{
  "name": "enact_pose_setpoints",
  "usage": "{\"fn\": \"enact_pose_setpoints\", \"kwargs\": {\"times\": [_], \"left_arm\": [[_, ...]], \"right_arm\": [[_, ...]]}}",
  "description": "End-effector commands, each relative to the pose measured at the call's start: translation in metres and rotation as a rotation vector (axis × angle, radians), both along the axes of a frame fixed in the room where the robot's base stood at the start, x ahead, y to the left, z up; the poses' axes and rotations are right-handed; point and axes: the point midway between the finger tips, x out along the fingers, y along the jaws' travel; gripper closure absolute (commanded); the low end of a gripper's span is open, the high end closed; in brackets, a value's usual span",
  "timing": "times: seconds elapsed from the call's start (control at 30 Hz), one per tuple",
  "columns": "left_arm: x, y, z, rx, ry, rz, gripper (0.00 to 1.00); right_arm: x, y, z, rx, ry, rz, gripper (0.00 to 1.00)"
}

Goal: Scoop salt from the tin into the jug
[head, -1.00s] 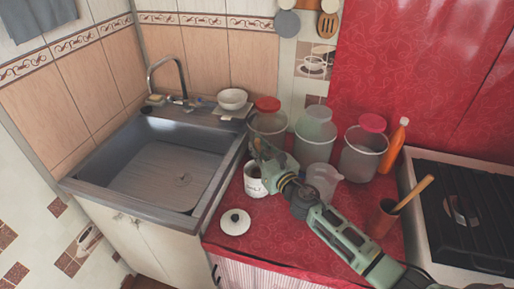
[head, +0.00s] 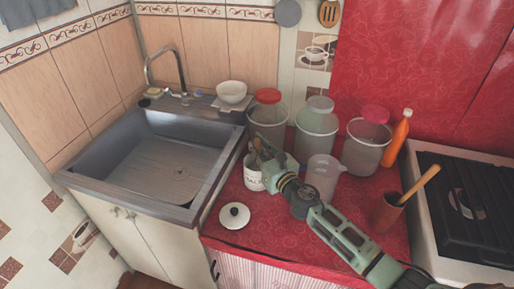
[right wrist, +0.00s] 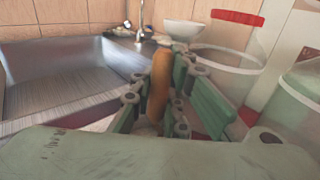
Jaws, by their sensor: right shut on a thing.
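The white tin (head: 251,177) stands open on the red counter beside the sink, its rim partly hidden by my right gripper. My right gripper (head: 263,154) is over the tin. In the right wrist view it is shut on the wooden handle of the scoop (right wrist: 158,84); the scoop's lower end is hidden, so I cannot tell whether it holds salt. The clear jug (head: 322,178) stands upright to the right of the tin, behind my right wrist. The contents of the tin cannot be seen. My left gripper is not in view.
A white lid (head: 234,214) lies in front of the tin. Large clear jars (head: 316,135) stand behind. At right are an orange bottle (head: 397,138), a brown pot (head: 384,214) with a wooden stick and the stove (head: 466,205). The sink (head: 160,165) is left.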

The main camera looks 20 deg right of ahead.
Motion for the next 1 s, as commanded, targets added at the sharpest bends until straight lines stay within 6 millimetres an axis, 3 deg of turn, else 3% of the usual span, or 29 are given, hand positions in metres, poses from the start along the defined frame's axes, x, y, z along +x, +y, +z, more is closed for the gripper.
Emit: {"fn": "enact_pose_setpoints", "kwargs": {"times": [0.37, 1.0], "left_arm": [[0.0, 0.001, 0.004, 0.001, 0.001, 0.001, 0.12], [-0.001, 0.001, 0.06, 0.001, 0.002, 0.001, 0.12]], "right_arm": [[0.0, 0.0, 0.005, 0.0, -0.001, 0.0, 1.0], [0.0, 0.0, 0.062, -0.001, -0.001, 0.001, 1.0]]}}
